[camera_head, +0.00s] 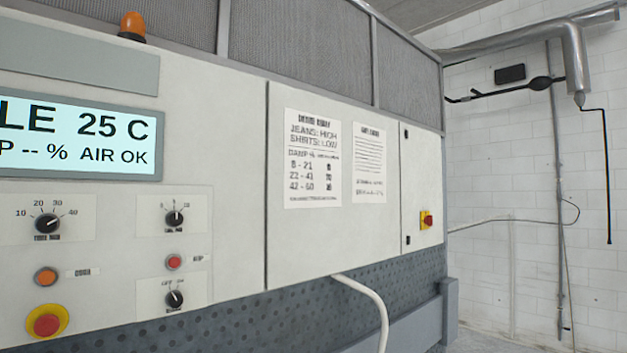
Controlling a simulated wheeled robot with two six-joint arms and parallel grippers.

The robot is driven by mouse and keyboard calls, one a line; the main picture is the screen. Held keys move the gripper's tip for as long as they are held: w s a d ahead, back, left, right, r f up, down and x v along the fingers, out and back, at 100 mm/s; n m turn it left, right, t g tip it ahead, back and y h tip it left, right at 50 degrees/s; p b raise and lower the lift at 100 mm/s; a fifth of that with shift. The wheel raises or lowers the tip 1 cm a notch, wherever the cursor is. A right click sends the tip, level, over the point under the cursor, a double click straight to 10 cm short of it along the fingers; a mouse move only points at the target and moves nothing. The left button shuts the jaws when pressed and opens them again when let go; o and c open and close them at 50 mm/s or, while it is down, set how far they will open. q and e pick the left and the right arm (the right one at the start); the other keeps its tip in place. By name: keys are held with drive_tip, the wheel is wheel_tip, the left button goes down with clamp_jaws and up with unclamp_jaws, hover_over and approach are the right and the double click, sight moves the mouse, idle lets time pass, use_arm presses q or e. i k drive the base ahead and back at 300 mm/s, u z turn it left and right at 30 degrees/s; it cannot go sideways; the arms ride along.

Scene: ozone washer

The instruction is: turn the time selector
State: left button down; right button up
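The time selector is most likely the black round knob (47,224) with a dial marked 10, 20, 30, 40 at the left of the panel; the small label under it is blurred. Its white pointer line appears to face the upper right. A second black knob (174,218) sits to its right, with a small numbered scale and a blurred label. A third knob (174,298) marked OFF and ON sits lower down. The display (80,135) reads "LE 25 C" and "P -- % AIR OK", cut off at the left. Neither gripper is in view.
An orange button (46,277), a red button (173,262) and a red emergency button on yellow (46,323) sit near the knobs. A red and yellow switch (426,220) is farther right. Printed notices (313,158) hang mid-panel. A white hose (372,300) droops below them.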

sight(46, 222)
drive_tip(key=z, duration=0.1)
drive_tip(key=k, duration=0.95)
drive_tip(key=u, duration=1.05)
drive_tip(key=i, duration=1.05)
drive_tip(key=z, duration=0.05)
